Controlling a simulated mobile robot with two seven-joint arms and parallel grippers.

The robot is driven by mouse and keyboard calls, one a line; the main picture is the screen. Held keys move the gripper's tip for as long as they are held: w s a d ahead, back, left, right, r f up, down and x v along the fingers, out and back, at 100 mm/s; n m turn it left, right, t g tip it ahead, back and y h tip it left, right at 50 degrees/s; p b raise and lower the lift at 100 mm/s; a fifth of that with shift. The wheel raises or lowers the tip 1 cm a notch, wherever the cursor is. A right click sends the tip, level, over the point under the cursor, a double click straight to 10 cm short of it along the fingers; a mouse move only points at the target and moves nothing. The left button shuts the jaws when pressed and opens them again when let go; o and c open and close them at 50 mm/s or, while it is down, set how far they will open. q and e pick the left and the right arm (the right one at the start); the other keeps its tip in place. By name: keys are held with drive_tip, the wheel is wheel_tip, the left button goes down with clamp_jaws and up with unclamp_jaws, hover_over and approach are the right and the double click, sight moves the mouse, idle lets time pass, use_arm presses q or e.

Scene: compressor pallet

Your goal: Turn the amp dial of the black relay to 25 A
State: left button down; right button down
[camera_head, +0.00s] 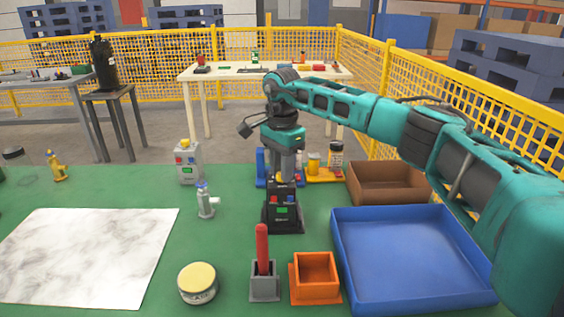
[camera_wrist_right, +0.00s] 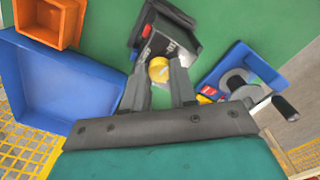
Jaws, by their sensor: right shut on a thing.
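My right gripper (camera_head: 284,181) comes down onto the relay's top from above; in the wrist view the gripper (camera_wrist_right: 158,76) is shut on the dial. The dial's scale and setting are too small to read. My left gripper is not in view.
A blue tray (camera_head: 405,297) and an orange box (camera_head: 316,293) are near the front right. A grey holder (camera_head: 264,285) with a red rod is in front of the relay. A brown box (camera_head: 385,181) is behind the tray.

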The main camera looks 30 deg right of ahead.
drive_tip(key=shift+r+m+p, duration=0.2)
drive_tip(key=shift+m+p, duration=0.15)
drive_tip(key=shift+m, duration=0.15)
drive_tip(key=shift+m+p, duration=0.7)
drive_tip(key=shift+m, duration=0.7)
drive_tip(key=m+p, duration=0.3)
drive_tip(key=m, duration=0.1)
drive_tip(key=shift+m, duration=0.3)
drive_tip(key=m+p, duration=0.1)
drive_tip(key=m, duration=0.2)
drive_tip(key=shift+f, duration=0.1)
drive_tip(key=m+p, duration=0.1)
drive_tip(key=m, duration=0.8)
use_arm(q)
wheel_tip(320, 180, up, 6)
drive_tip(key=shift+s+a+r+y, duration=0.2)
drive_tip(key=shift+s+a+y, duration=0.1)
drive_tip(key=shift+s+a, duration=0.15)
use_arm(e)
drive_tip(key=shift+a+m, duration=0.1)
drive_tip(key=shift+m, duration=1.9)
